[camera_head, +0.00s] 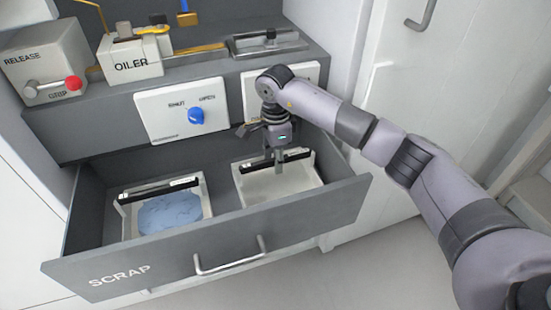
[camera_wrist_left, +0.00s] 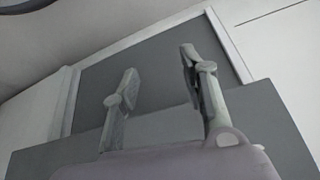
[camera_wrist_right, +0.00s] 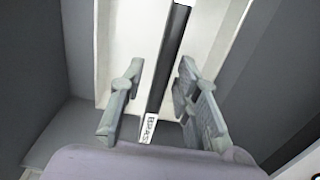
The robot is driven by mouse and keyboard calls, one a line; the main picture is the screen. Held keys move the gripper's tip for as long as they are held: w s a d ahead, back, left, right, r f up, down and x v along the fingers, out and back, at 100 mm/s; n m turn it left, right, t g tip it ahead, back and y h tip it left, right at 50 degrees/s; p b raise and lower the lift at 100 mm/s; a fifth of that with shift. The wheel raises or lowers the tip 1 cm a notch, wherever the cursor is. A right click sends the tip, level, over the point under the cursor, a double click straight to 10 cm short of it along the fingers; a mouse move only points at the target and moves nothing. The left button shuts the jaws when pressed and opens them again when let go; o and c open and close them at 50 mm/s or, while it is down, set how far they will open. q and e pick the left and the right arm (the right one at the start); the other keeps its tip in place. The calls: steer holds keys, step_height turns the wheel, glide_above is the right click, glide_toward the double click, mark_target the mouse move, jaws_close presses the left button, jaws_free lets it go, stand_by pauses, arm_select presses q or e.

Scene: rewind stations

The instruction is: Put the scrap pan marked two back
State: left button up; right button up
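The open scrap drawer (camera_head: 330,205) holds two pale pans. The right pan (camera_head: 300,182) looks empty and has a black bar with a white tag along its back edge. The left pan (camera_head: 207,200) holds flat blue material (camera_head: 172,213). I cannot read which tag says two. My right gripper (camera_head: 278,158) is at the right pan's bar. In the right wrist view, its fingers (camera_wrist_right: 158,80) stand apart on either side of the black bar (camera_wrist_right: 170,60), with gaps visible. My left gripper (camera_wrist_left: 158,68) is open and empty, outside the head view.
Above the drawer are a panel with a blue knob (camera_head: 195,116), an oiler (camera_head: 132,58) and a release box with a red knob (camera_head: 73,83). The drawer handle (camera_head: 232,262) faces front. A white cabinet door (camera_head: 430,110) stands right, behind my right arm.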

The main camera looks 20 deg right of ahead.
stand_by(0.3)
steer(key=shift+f, duration=0.2)
step_height(320, 180, up, 5)
steer(key=shift+s+d+r+p, duration=0.1)
steer(key=shift+s+p, duration=0.05)
steer(key=shift+p, duration=0.45)
arm_select(q)
steer(key=shift+s+a+f+g+p, duration=0.15)
steer(key=shift+s+f+g+p, duration=0.05)
steer(key=shift+s+g+p, duration=0.25)
steer(key=shift+s+a+f+g+p, duration=0.15)
steer(key=shift+s+g+p, duration=0.2)
steer(key=shift+s+p, duration=0.2)
arm_select(e)
step_height(320, 180, up, 12)
steer(key=shift+s+r, duration=0.2)
